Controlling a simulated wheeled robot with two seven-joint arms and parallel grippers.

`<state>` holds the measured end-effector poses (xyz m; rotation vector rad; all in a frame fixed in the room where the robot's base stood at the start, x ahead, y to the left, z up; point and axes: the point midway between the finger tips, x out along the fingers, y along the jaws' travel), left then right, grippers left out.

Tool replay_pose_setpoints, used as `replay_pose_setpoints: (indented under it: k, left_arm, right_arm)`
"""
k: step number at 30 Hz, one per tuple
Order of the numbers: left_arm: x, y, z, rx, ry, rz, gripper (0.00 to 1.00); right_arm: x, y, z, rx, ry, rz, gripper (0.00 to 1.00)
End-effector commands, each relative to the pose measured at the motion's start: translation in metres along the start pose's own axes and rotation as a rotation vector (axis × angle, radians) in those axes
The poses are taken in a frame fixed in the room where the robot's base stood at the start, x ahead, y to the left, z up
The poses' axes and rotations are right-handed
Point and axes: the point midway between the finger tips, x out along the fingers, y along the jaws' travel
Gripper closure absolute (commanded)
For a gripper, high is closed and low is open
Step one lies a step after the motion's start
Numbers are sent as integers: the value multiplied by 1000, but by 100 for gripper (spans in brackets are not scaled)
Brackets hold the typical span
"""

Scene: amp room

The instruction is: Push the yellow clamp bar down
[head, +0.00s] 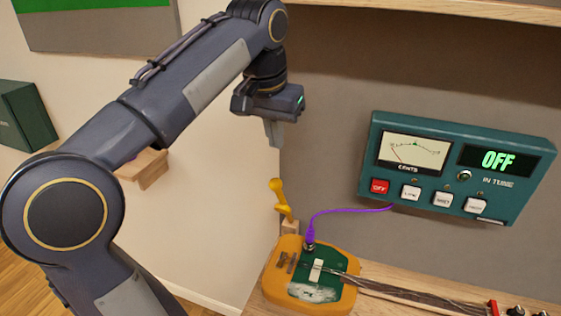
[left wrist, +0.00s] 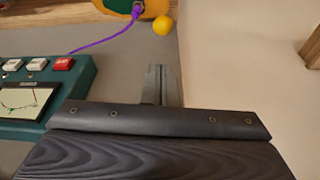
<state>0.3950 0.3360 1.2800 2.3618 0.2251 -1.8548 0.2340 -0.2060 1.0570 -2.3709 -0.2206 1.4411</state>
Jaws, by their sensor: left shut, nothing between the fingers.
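The yellow clamp bar (head: 278,194) stands raised on a small wooden block (head: 290,229) at the left end of the bench in the head view. Its rounded yellow end also shows near the top of the left wrist view (left wrist: 162,25). My left gripper (head: 273,146) is shut and empty, pointing down above the clamp bar with a clear gap between them. Its closed fingers also show in the left wrist view (left wrist: 161,70). My right gripper is not in view.
An orange-and-green guitar-shaped device (head: 270,282) lies on the bench beside the block, with a purple cable (head: 345,210) running to the teal tuner box (head: 460,135), whose display reads OFF. A shelf edge (head: 440,10) runs overhead. A small wooden ledge (head: 147,168) sticks out behind my left arm.

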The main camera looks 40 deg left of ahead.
Motion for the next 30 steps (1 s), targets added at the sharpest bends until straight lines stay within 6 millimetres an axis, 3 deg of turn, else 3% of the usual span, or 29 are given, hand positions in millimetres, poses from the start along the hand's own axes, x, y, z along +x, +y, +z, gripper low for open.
replay_pose_setpoints:
  k: [18, 30]
  left_arm:
    - [91, 0, 0, -1, -2, 0, 100]
    - [99, 0, 0, -1, 0, 1, 100]
  right_arm:
    - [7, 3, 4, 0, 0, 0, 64]
    - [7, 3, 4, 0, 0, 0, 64]
